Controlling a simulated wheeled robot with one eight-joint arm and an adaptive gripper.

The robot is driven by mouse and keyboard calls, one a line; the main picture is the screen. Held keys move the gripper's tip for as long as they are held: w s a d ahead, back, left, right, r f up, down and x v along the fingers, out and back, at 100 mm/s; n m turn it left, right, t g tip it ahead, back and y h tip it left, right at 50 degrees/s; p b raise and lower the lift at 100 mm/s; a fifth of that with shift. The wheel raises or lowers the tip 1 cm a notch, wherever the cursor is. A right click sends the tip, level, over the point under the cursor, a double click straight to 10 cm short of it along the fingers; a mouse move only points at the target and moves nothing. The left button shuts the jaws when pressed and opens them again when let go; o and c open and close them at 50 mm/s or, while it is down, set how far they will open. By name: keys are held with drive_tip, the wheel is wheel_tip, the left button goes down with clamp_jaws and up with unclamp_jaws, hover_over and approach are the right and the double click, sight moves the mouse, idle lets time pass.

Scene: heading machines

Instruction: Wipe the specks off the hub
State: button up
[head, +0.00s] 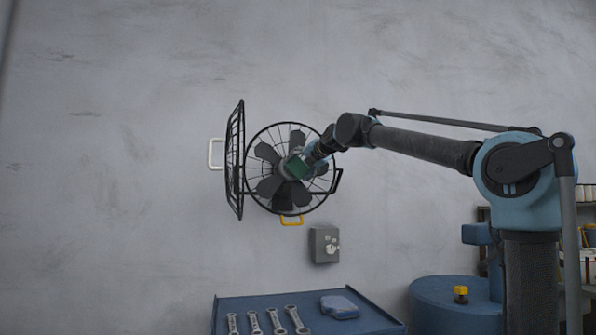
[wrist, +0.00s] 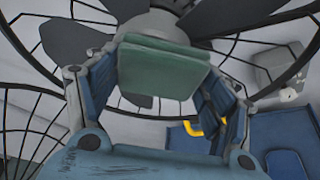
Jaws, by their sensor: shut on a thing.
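A black fan (head: 268,187) in a round wire cage is on the grey wall in the head view. Its front guard (head: 235,160) is swung open to the left. My gripper (head: 303,161) is shut on a green pad (head: 298,168) in front of the fan's middle. In the wrist view the pad (wrist: 160,68) sits between the two fingers and covers part of the grey hub (wrist: 150,24). The pad is at or very close to the hub; contact cannot be told. No specks can be made out; the hub is largely hidden.
A white handle (head: 212,153) is left of the guard, and a yellow handle (head: 292,220) is below the cage. A grey box (head: 325,246) is on the wall lower right. A blue tray (head: 262,302) below holds several wrenches and a blue object (head: 339,307).

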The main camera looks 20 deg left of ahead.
sight(286, 166)
drive_tip(key=shift+w+d, duration=0.6)
drive_tip(key=shift+d, duration=0.3)
drive_tip(key=shift+s+a, duration=0.1)
drive_tip(key=shift+s+a, duration=0.55)
drive_tip(key=shift+a, duration=0.45)
drive_tip(key=shift+s+a, duration=0.6)
drive_tip(key=shift+a, duration=0.45)
drive_tip(key=shift+s+a, duration=0.55)
drive_tip(key=shift+a, duration=0.45)
drive_tip(key=shift+s+d, duration=0.55)
drive_tip(key=shift+s, duration=0.3)
drive_tip(key=shift+s+d, duration=0.5)
drive_tip(key=shift+s, duration=0.35)
drive_tip(key=shift+s+d, duration=0.55)
drive_tip(key=shift+s, duration=0.3)
drive_tip(key=shift+s, duration=0.1)
drive_tip(key=shift+s+d, duration=0.8)
drive_tip(key=shift+s, duration=0.35)
